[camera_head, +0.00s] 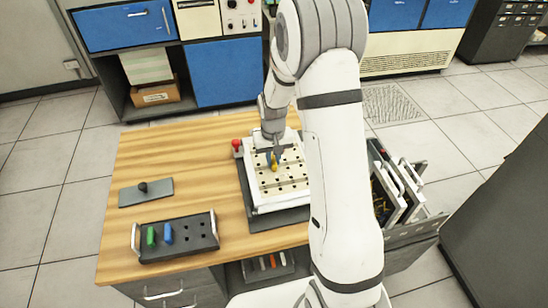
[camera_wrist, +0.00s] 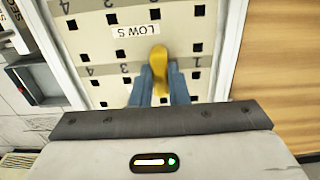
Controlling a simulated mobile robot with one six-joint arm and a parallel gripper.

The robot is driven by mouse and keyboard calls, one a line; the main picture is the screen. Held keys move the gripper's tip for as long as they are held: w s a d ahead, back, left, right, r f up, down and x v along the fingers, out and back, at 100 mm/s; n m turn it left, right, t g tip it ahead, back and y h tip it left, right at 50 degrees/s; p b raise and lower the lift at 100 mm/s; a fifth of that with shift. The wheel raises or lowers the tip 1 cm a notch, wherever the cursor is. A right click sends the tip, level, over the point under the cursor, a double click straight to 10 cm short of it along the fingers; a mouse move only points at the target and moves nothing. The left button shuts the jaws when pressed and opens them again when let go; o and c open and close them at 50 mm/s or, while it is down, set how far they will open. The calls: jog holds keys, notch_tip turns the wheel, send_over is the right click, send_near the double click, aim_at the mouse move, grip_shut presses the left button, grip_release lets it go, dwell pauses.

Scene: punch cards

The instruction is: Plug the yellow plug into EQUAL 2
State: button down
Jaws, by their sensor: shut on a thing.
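The yellow plug (camera_head: 274,167) is held over the cream board (camera_head: 264,203) on the table. It also shows in the wrist view (camera_wrist: 159,62), upper end toward the "LOW S" label. My gripper (camera_wrist: 161,78) is shut on it with two blue fingers, one on each side. In the wrist view the cream board (camera_wrist: 105,70) has rows of dark square holes, with numbers beside some. The plug's tip is hidden, so I cannot tell whether it touches a hole. No EQUAL label is readable in either view.
A dark rack (camera_head: 188,250) holds a green plug (camera_head: 151,236) and a blue plug (camera_head: 168,233) at front left. A grey plate with a dark knob (camera_head: 143,187) lies behind it. A red knob (camera_head: 237,144) stands at the board's back left. An open bin (camera_head: 410,228) holds upright panels at right.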

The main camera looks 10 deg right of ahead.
aim_at(273, 160)
jog(key=shift+f, duration=0.1)
jog(key=c, duration=1.3)
grip_release()
notch_tip(273, 160, up, 8)
jog(key=shift+f+b, duration=0.1)
jog(key=shift+b, duration=0.35)
jog(key=s+r+t, duration=0.1)
jog(key=s+r, duration=0.3)
jog(key=s, duration=0.4)
jog(key=s+r+t, duration=0.1)
jog(key=s+r, duration=0.4)
jog(key=s, duration=0.3)
jog(key=s+r+t, duration=0.1)
jog(key=s+r, duration=0.4)
jog(key=s, duration=0.3)
jog(key=shift+d, duration=0.2)
